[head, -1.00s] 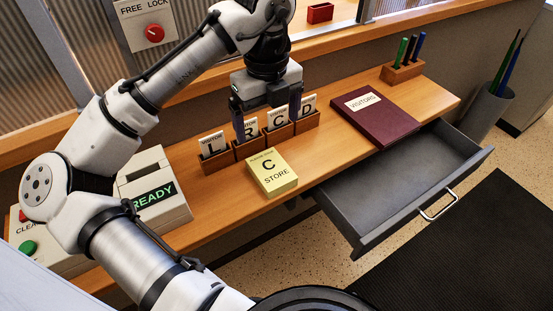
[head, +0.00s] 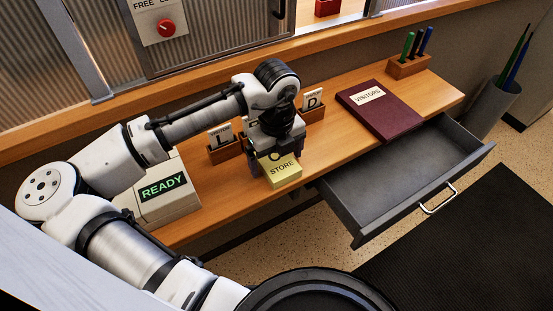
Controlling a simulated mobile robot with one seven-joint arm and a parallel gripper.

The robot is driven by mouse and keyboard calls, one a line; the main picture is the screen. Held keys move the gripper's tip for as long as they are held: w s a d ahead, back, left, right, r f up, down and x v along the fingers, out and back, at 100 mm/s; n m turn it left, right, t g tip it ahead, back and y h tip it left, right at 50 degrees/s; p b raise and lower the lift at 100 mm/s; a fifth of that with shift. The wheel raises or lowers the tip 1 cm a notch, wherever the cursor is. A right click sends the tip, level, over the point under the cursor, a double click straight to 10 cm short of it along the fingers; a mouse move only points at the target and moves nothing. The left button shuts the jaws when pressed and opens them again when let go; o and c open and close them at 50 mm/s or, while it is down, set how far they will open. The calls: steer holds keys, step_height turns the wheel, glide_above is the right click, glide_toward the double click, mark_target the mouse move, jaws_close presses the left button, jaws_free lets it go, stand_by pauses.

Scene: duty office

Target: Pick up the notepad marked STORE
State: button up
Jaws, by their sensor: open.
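The yellow notepad marked STORE (head: 283,172) lies on the wooden desk near its front edge. Its lower part with the word STORE shows; my gripper hides most of its upper part. My gripper (head: 274,163) points down over the notepad, with its dark fingers low and apart, one at the notepad's left side and one at its right. The jaws are open. I cannot tell whether the fingers touch the notepad.
Wooden card holders with cards L (head: 222,138) and D (head: 313,101) stand behind; those between are hidden by my arm. A maroon VISITORS book (head: 380,112) lies to the right. An open grey drawer (head: 400,178) juts out front right. A READY machine (head: 165,200) stands left.

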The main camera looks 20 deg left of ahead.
steer(key=shift+f, duration=0.2)
steer(key=c, duration=1.2)
steer(key=shift+r, duration=0.1)
